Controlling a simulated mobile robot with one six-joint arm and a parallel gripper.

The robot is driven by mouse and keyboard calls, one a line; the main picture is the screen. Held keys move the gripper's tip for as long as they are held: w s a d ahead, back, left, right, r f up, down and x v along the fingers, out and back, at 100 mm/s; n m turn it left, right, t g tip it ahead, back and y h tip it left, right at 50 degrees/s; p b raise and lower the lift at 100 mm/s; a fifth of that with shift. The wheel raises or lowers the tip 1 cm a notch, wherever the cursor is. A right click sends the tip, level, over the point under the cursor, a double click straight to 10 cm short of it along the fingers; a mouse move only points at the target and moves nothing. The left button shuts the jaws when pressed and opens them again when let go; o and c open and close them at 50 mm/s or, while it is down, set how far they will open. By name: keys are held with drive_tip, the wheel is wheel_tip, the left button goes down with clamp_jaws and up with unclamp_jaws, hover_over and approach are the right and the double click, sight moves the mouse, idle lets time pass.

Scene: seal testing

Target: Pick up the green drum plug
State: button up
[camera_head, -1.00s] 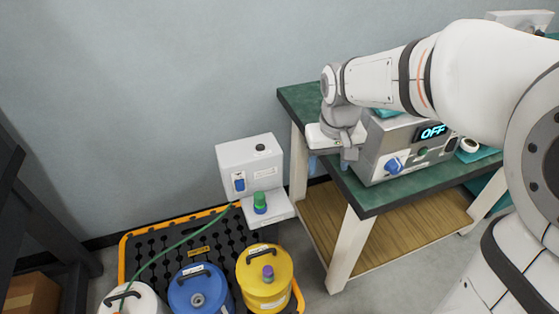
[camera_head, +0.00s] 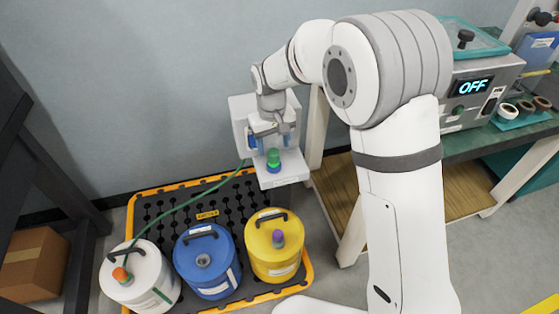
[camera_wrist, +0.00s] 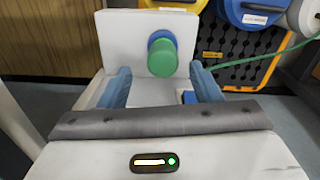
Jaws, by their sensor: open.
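The green drum plug (camera_head: 273,156) stands upright on a blue round base (camera_head: 273,169) on the ledge of a white wall-side unit (camera_head: 291,172). The plug also shows in the wrist view (camera_wrist: 162,63), centred in line with the gap between my fingers. My gripper (camera_head: 271,143) is open and empty, pointing down just above or beside the plug in the head view. Its two blue fingers show in the wrist view (camera_wrist: 163,84), one on each side, with no visible contact with the plug. The exact distance to the plug is hard to tell.
A white drum (camera_head: 142,274) with an orange plug, a blue drum (camera_head: 208,265) and a yellow drum (camera_head: 275,250) with a purple plug stand on a black, yellow-edged pallet (camera_head: 133,206). A green hose (camera_head: 190,200) runs to the white unit. A green-topped bench (camera_head: 470,147) is at right.

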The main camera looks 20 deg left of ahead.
sight(273, 151)
wheel_tip(273, 151, down, 4)
drive_tip(key=shift+s+f+b, duration=0.15)
drive_tip(key=shift+f+b, duration=0.1)
drive_tip(key=shift+b, duration=0.25)
drive_tip(key=shift+c, duration=0.6)
drive_tip(key=c, duration=1)
drive_tip(key=shift+r, duration=0.1)
